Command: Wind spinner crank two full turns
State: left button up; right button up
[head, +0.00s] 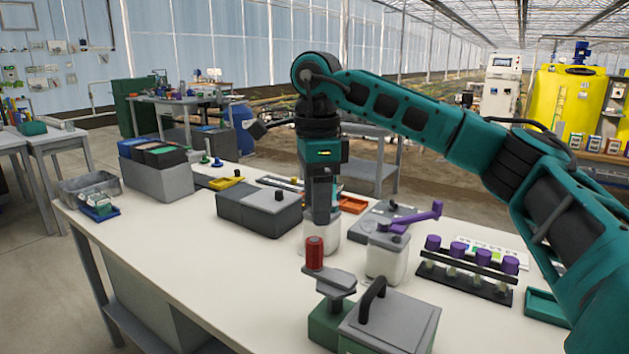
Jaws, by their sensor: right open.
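A red upright grip (315,252) stands on a flat grey crank arm (330,281) over a green base (322,328) at the front middle of the table; this looks like the spinner crank. My right gripper (321,218) points down just above and behind the red grip in the picture. It is open and holds nothing that I can see; its fingertips are hard to make out. Whether it touches the grip cannot be told. My left gripper is not in view.
A grey box with a black handle (392,325) stands right of the crank. White jars (386,262), a grey device with a purple lever (415,217) and a rack of purple-capped vials (465,276) are nearby. The table's left front (190,265) is clear.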

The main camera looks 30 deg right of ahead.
aim_at(316, 240)
notch_tip(316, 240, down, 8)
jog(key=shift+f+b, duration=0.15)
jog(key=shift+b, duration=0.4)
jog(key=shift+c, duration=0.3)
grip_shut()
jog(key=c, duration=0.6)
grip_release()
jog(key=shift+c, duration=0.8)
